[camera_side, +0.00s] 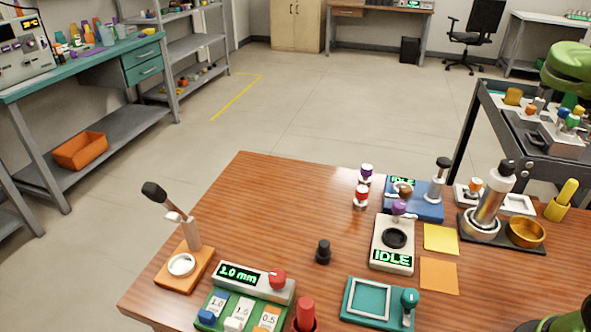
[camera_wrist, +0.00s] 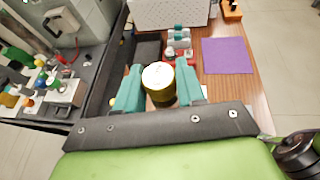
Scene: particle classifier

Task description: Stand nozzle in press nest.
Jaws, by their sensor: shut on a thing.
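My gripper (camera_wrist: 160,84) has teal fingers in the wrist view. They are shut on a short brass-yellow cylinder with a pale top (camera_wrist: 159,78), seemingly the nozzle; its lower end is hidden. The gripper does not show in the side view. There, a lever press (camera_side: 191,246) with an orange base and black-knobbed handle stands at the table's left, with a pale ring (camera_side: 181,265) on its base. At the right, a steel column with a black cap (camera_side: 491,203) leans over a ringed seat on a dark plate. I cannot tell which of these is the press nest.
A white unit reading IDLE (camera_side: 391,259), a black knob-like piece (camera_side: 323,252) and a teal tray (camera_side: 352,318) stand mid-table. A brass cup (camera_side: 526,232) is at the right. A purple mat (camera_wrist: 228,55) lies in the wrist view. The table's back left is clear.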

